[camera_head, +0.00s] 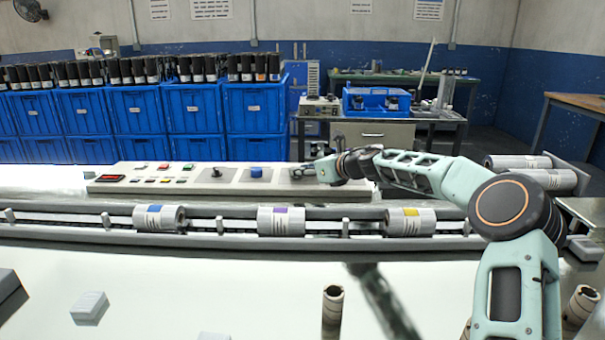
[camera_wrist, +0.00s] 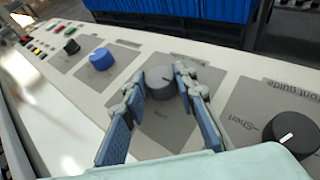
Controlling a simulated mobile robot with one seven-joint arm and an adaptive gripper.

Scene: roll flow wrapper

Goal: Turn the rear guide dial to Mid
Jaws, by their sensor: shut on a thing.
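The rear guide dial (camera_wrist: 161,88) is a dark grey round knob on the grey control panel in the wrist view. The two fingers of my gripper (camera_wrist: 158,80) stand on either side of it and are shut on it. The fingers and the dial's body hide much of its plate and markings, and I cannot read its setting. In the head view my gripper (camera_head: 311,170) is at the right part of the control panel (camera_head: 218,187), and the dial is mostly hidden there.
A dial beside the "Front guide" label (camera_wrist: 296,132) is close on the right in the wrist view. A blue knob (camera_wrist: 101,59) and a black knob (camera_wrist: 71,46) stand left. The conveyor (camera_head: 340,226) with wrapped rolls runs before the panel. Blue crates (camera_head: 256,107) stand behind.

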